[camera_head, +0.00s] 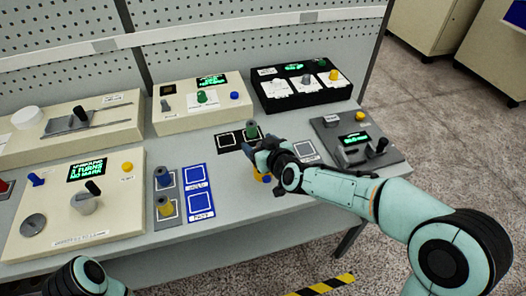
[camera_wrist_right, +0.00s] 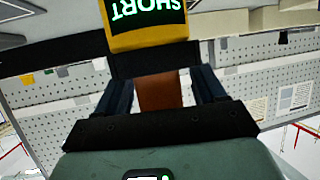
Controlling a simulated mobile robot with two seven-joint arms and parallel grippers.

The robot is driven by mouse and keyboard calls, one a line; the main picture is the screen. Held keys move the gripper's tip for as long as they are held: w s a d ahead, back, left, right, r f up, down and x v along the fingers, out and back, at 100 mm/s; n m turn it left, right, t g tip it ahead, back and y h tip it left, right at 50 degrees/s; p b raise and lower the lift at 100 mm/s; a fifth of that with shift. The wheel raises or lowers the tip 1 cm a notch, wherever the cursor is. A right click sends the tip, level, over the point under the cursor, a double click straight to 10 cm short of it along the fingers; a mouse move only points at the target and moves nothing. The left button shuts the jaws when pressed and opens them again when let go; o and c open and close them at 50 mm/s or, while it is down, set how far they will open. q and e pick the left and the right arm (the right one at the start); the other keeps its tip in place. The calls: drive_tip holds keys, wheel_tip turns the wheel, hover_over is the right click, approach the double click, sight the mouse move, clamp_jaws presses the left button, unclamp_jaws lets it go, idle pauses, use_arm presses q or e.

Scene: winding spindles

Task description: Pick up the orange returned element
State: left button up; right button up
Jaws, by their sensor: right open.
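My right gripper (camera_head: 260,152) reaches over the right part of the bench in the head view. In the right wrist view its two dark fingers (camera_wrist_right: 160,84) stand apart. A brown-orange piece (camera_wrist_right: 158,92) shows between them, likely the orange element; whether the fingers touch it is unclear. Just beyond it is a yellow block (camera_wrist_right: 148,38) with a green display reading "SHORT", upside down. My left gripper is out of the picture.
A grey stand (camera_head: 166,199) holds blue and yellow spindles, beside a blue two-square mat (camera_head: 198,190). A green spindle (camera_head: 251,130) stands on a black pad behind my gripper. A grey device (camera_head: 357,140) stands to the right. The bench front is mostly clear.

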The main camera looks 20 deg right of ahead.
drive_tip(key=c, duration=1.1)
drive_tip(key=shift+o, duration=0.2)
drive_tip(key=shift+r, duration=0.1)
